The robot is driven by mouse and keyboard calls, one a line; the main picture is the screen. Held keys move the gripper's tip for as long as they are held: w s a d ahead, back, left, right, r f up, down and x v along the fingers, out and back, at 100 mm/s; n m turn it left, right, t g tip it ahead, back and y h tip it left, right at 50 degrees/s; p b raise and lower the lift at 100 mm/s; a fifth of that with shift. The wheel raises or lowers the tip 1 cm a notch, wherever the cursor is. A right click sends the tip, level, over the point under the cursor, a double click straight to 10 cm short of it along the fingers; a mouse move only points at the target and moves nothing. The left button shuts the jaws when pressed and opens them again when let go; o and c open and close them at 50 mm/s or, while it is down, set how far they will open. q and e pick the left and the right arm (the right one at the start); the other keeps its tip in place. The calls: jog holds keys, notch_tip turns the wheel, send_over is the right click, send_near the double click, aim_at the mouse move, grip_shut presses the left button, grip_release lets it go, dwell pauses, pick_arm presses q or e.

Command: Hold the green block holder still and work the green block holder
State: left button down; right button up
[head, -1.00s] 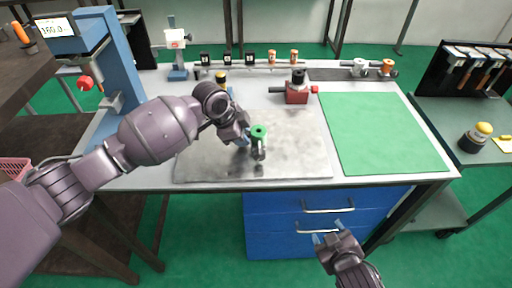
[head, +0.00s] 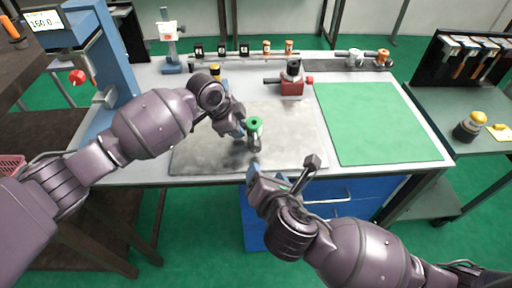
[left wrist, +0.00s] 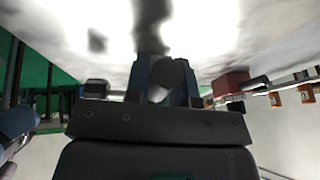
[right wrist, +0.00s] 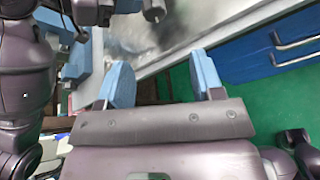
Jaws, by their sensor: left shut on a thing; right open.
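The green block holder (head: 255,124) stands upright on the grey metal plate (head: 290,150), with a green ring-shaped top and a darker body below. My left gripper (head: 241,134) is at its left side, shut on it low down. In the left wrist view the fingers (left wrist: 168,80) close around a dark, blurred body. My right gripper (head: 268,172) is open and empty in front of the table's front edge, nearer than the holder and below it in the picture. In the right wrist view its blue fingers (right wrist: 162,82) are spread apart with nothing between them.
A red block with a dark knob (head: 293,84) stands behind the plate. A green mat (head: 375,125) lies to the right, clear. Several small labelled pieces (head: 243,50) line the back. A blue stand with a display (head: 95,60) rises at the left. Blue drawers (head: 340,205) are below.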

aim_at(256, 149)
jog(key=w+f, duration=0.1)
jog(key=w, duration=0.2)
jog(key=w+a+f+n, duration=0.1)
jog(key=w, duration=0.3)
jog(key=w+f+n, duration=0.1)
jog(key=w, duration=0.3)
jog(key=shift+a, duration=0.3)
